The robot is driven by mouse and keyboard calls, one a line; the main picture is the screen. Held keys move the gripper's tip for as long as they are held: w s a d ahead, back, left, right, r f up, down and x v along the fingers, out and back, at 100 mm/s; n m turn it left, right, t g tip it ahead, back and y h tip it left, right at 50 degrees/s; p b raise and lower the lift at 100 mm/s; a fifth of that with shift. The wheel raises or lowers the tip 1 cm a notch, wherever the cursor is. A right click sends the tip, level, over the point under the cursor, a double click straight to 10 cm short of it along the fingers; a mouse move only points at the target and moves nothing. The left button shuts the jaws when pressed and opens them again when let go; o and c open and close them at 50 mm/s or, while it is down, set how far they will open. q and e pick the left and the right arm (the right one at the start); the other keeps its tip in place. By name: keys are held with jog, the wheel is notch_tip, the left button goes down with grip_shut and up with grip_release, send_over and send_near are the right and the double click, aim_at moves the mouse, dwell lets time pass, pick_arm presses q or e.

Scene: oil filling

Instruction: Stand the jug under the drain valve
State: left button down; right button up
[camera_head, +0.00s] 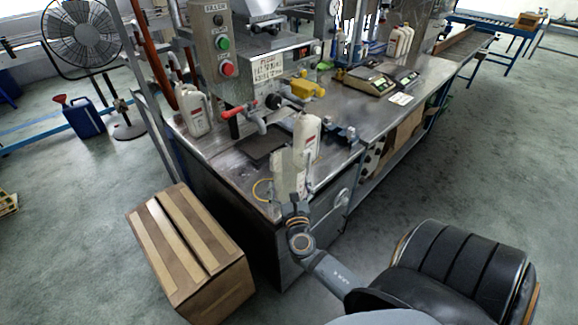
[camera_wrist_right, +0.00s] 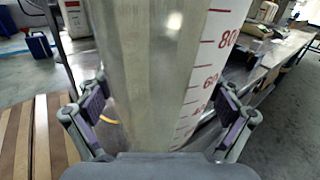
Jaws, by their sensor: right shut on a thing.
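The jug (camera_head: 288,178) is a translucent, pale grey graduated vessel near the table's front corner. It fills the middle of the right wrist view (camera_wrist_right: 150,70), with red scale marks and numbers on its right side. My right gripper (camera_wrist_right: 160,112) is shut on the jug, one finger on each side. In the head view my right gripper (camera_head: 294,208) is low on the jug, which looks about upright. The drain valve (camera_head: 258,123) with its red lever handle is on the filling machine, left of and behind the jug. My left gripper is not in view.
A dark plate (camera_head: 265,146) lies on the steel table below the valve. A white bottle (camera_head: 306,136) stands close behind the jug, and another white bottle (camera_head: 194,110) is at the left. A cardboard box (camera_head: 192,250) and a black chair (camera_head: 455,270) flank the table's front.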

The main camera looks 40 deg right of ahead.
jog(key=shift+w+a+f+b, duration=0.1)
jog(key=shift+w+f+b, duration=0.6)
jog(key=shift+f+b, duration=0.25)
jog(key=shift+w+f+b, duration=0.65)
jog(key=shift+f+b, duration=0.25)
jog(key=shift+f, duration=0.05)
jog(key=shift+w+f+b, duration=0.45)
jog(key=shift+w+b, duration=0.05)
jog(key=shift+w+a+r, duration=0.1)
jog(key=shift+w+r, duration=0.1)
jog(key=shift+w, duration=1)
jog(key=shift+w+a+b, duration=0.15)
jog(key=shift+w+b, duration=0.2)
jog(key=shift+w, duration=0.85)
jog(key=shift+w+a+b, duration=0.1)
jog(key=shift+w+b, duration=0.25)
jog(key=shift+w, duration=0.85)
jog(key=shift+f, duration=0.25)
